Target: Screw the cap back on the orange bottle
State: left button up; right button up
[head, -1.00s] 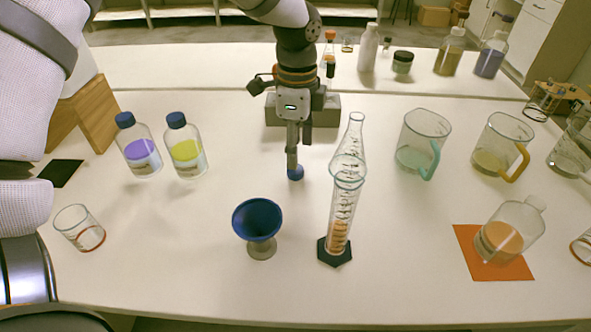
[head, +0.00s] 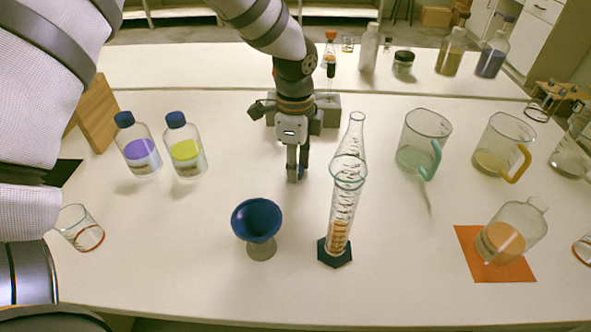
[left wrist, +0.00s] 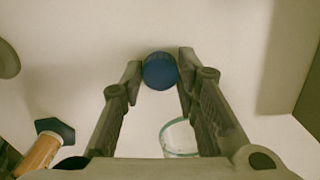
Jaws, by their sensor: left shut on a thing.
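The orange bottle (head: 511,239) is clear with orange liquid in its lower part. It stands at the right on the orange mat (head: 466,244), and its neck (head: 538,203) shows no blue cap. The blue cap (left wrist: 160,71) sits between the fingertips of my left gripper (left wrist: 160,75) in the left wrist view. In the head view my left gripper (head: 296,178) is low over the middle of the table, pointing down, and its fingers mostly hide the cap. The gripper is shut on the cap. My right gripper is not in view.
A graduated cylinder (head: 341,215) and conical flask (head: 351,145) stand just right of my left gripper. A blue funnel (head: 257,220) is in front. Two beakers (head: 420,145) (head: 500,148) stand between the flask and the right edge. Two capped bottles (head: 140,150) (head: 185,150) stand left.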

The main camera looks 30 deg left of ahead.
pick_arm(q)
jog(key=shift+r, duration=0.5)
jog(key=r, duration=0.3)
jog(key=shift+s+d+r+p, duration=0.1)
jog(key=shift+s+r+p, duration=0.1)
jog(key=shift+p, duration=0.15)
jog(key=s+d+r+p, duration=0.1)
jog(key=s+d+r, duration=0.1)
jog(key=s+r, duration=0.2)
jog(key=s+d+r+p, duration=0.1)
jog(key=s+r, duration=0.3)
jog(key=s, duration=0.4)
jog(key=shift+s+d+r+p, duration=0.25)
jog(key=shift+s+d+p, duration=0.15)
jog(key=shift+d, duration=0.35)
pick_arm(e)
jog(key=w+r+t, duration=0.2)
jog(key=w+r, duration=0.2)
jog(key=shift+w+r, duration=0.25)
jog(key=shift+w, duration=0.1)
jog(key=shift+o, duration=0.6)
